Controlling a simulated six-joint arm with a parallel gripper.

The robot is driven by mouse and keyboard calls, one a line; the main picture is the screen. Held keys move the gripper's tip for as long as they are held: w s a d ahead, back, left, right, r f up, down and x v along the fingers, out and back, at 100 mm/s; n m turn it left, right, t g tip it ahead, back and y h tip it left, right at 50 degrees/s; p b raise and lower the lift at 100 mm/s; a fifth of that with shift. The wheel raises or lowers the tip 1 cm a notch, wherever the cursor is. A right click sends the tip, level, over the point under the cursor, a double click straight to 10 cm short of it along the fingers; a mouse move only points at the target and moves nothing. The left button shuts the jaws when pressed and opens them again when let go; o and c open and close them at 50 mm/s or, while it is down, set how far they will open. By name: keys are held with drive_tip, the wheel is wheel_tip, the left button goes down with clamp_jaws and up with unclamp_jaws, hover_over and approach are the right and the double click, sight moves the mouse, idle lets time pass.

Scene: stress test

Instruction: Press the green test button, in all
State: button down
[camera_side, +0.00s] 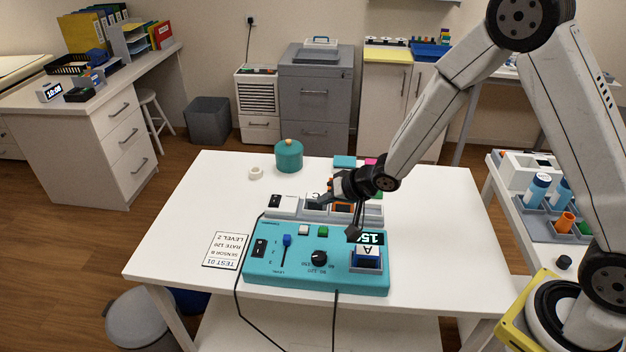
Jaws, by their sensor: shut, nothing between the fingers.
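The teal test box (262,279) lies on the white table, with its labels upside down in this view. The green test button (323,231) is on its top near the back edge, beside a white button (303,230). My gripper (353,233) is shut and empty, pointing down over the back of the box, right of the green button and apart from it. It partly hides the display (373,239), which starts with "15". I cannot tell its exact height above the box.
The box also has a black rocker switch (260,248), a blue slider (287,240), a black knob (320,258) and a blue socket (368,262) with a block marked A. A card (225,250) reads TEST 01, RATE 120, SENSOR B, LEVEL 2. Grey modules (283,206) stand behind.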

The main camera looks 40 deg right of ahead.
sight(320, 229)
drive_tip(key=shift+f, duration=3.45)
drive_tip(key=shift+f, duration=0.65)
drive_tip(key=shift+s+f, duration=0.1)
drive_tip(key=shift+f, duration=0.4)
idle(0.6)
drive_tip(key=shift+r, duration=1.1)
drive_tip(key=shift+r, duration=0.1)
drive_tip(key=shift+r, duration=2.45)
